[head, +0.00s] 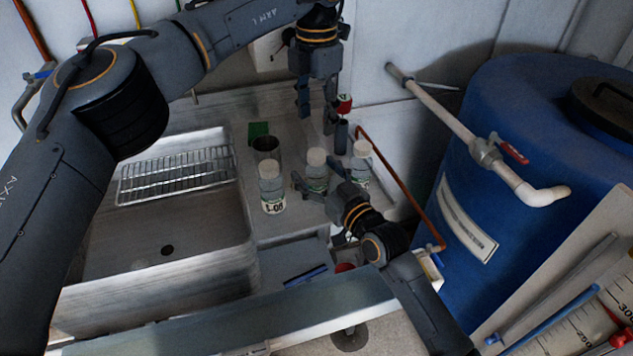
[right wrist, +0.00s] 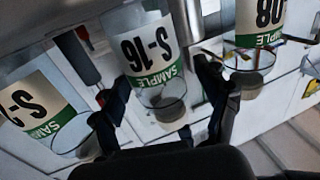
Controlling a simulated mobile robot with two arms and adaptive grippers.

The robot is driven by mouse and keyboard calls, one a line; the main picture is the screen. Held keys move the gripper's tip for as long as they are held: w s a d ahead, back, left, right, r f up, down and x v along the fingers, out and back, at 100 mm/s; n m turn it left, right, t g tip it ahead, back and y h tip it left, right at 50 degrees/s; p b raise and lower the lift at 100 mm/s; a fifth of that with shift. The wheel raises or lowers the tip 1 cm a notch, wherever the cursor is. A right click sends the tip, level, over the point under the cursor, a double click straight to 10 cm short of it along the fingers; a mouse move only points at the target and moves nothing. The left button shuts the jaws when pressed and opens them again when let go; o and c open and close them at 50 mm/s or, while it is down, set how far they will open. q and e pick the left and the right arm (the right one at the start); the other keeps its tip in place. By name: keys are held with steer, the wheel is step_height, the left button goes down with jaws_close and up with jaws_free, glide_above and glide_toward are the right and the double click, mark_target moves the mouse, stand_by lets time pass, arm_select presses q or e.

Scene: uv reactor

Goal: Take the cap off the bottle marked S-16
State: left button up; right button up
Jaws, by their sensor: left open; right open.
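The S-16 bottle (right wrist: 150,58) is the middle of three clear sample bottles with white caps and green-edged labels. In the head view it stands upright on the counter (head: 316,172), its white cap (head: 316,156) on. My right gripper (head: 320,179) is open, with a finger on either side of this bottle; I cannot tell if they touch it. My left gripper (head: 317,110) is open and empty, pointing down above and behind the bottles. The bottle ending in 08 (head: 271,188) stands to the left; another S-marked bottle (head: 361,165) stands to the right.
A metal cup (head: 266,148) and a green block (head: 258,131) stand behind the bottles. A red-topped dark item (head: 344,104) is close beside my left gripper. A sink (head: 150,240) with a wire rack (head: 178,175) lies left, a blue drum (head: 540,130) right.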

mark_target(316, 153)
steer(key=shift+c, duration=0.6)
jaws_close()
arm_select(q)
steer(key=m, duration=1.9)
steer(key=shift+m, duration=0.3)
steer(key=m, duration=0.7)
steer(key=shift+f, duration=4)
steer(key=shift+c, duration=0.4)
